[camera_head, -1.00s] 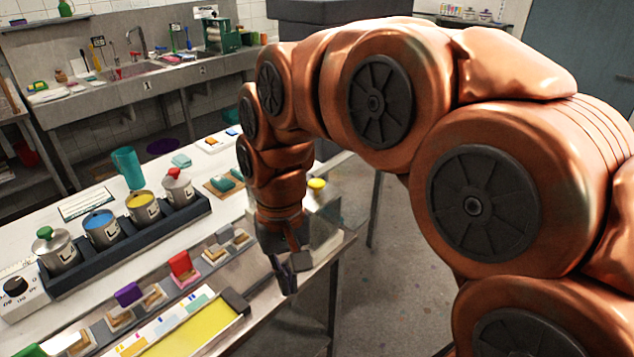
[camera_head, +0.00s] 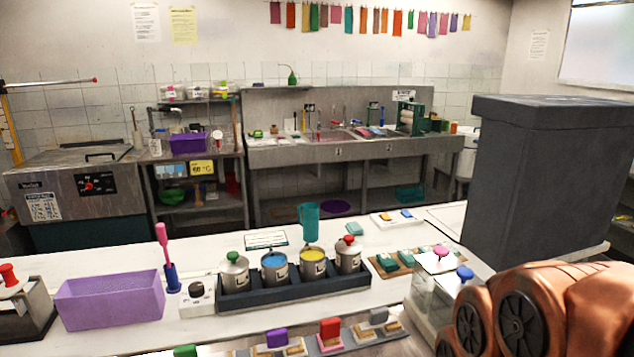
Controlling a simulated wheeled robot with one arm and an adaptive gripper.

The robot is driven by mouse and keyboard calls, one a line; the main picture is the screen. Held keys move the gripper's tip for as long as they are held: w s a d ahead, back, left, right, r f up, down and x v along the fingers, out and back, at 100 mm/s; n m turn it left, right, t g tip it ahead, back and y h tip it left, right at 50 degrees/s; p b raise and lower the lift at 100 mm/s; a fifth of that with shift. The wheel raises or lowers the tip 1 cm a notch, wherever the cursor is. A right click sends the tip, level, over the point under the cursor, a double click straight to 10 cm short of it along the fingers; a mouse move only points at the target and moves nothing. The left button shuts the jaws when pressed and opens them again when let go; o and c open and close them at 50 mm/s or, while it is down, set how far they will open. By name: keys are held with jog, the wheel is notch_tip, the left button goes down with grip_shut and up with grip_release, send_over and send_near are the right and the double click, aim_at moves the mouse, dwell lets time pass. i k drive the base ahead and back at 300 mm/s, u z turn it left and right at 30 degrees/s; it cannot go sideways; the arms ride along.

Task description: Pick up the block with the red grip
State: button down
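The block with the red grip (camera_head: 330,329) stands at the bottom edge of the head view, in a row of similar blocks on the near side of the white table. Part of a green grip (camera_head: 186,351) shows further left, cut by the frame edge. My gripper is out of view; only copper-coloured links of my arm show at the lower right.
A dark tray (camera_head: 290,294) with several metal buckets stands behind the blocks. A lilac bin (camera_head: 110,299) is at the left. A clear box (camera_head: 436,285) with pink and blue knobs stands between the blocks and my arm. A tall dark cabinet (camera_head: 545,180) rises at the right.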

aim_at(330, 328)
jog(key=u, duration=0.95)
jog(key=k, duration=0.75)
jog(key=u, duration=0.7)
jog(key=i, duration=1.25)
jog(key=z, duration=0.55)
